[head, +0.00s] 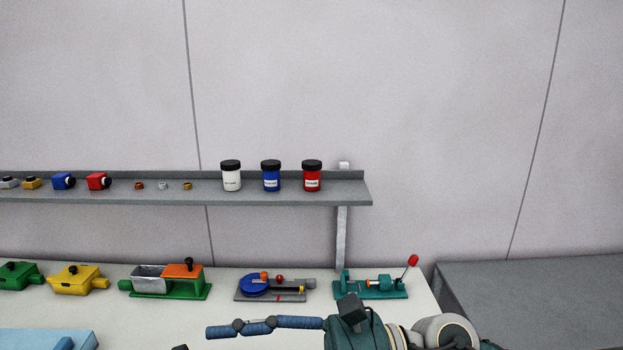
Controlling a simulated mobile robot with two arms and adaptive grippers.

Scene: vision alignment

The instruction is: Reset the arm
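My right arm comes in along the bottom edge from the right, with a dark teal gripper body. Its blue jointed fingers (215,332) point left over the front of the white table (225,290). They are seen from the side and overlap, so the gap between them cannot be judged. No object shows at their tips. My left gripper cannot be made out; a small dark piece at the bottom edge is too cut off to identify.
Behind the fingers stand a green device with an orange block (184,271), a blue-disc device (256,285) and a teal device with a red-knobbed lever (385,287). A grey shelf (300,189) holds white (231,180), blue (271,180) and red (312,180) jars. A grey surface (540,300) lies right.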

